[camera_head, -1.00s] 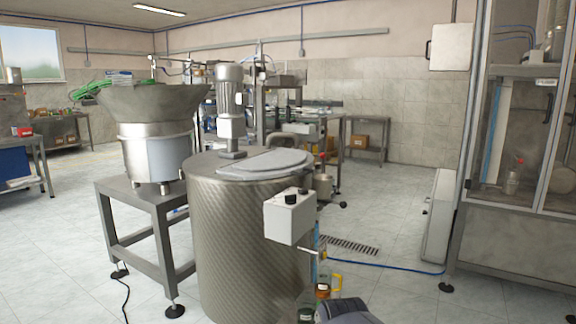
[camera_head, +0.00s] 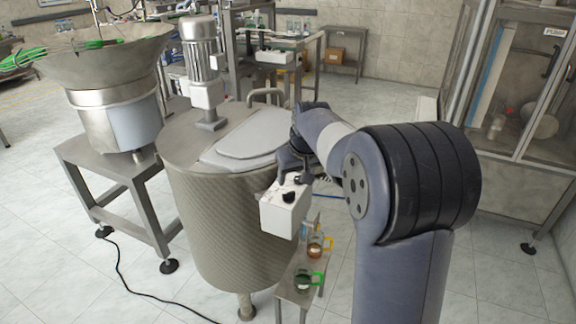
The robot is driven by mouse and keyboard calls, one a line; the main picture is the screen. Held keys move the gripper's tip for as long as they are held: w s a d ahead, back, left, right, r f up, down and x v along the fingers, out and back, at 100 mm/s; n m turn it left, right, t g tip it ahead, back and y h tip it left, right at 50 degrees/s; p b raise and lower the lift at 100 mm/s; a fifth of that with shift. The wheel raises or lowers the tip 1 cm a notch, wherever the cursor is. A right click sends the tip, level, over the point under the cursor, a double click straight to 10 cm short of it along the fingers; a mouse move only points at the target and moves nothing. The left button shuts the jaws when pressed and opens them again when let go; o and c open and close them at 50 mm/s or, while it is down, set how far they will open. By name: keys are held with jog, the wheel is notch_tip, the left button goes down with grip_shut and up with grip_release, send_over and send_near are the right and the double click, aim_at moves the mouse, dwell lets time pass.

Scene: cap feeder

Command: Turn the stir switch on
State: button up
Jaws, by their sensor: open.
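The white control box (camera_head: 285,211) is fixed to the right side of the big metal tank (camera_head: 215,225). A black knob (camera_head: 288,197) shows on its top, near the front. A second knob, behind it, is mostly covered by my gripper. My gripper (camera_head: 291,178) is at the box's top, pointing down, with its dark fingers around or just beside the rear knob. It is open. I cannot tell whether the fingers touch the knob. I cannot read which knob is the stir switch.
A motor (camera_head: 201,65) stands on the tank lid (camera_head: 245,138). A small stand (camera_head: 292,290) below the box holds an orange-handled mug (camera_head: 316,246) and a green-handled mug (camera_head: 304,281). A feeder bowl (camera_head: 105,60) stands at left, a glass cabinet (camera_head: 515,110) at right.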

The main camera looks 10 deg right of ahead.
aim_at(289, 193)
jog(key=x, duration=0.5)
jog(key=w+p+x, duration=0.1)
jog(key=x, duration=0.4)
jog(key=shift+w, duration=0.15)
jog(key=shift+c, duration=0.6)
jog(key=c, duration=0.9)
jog(key=shift+o, duration=0.2)
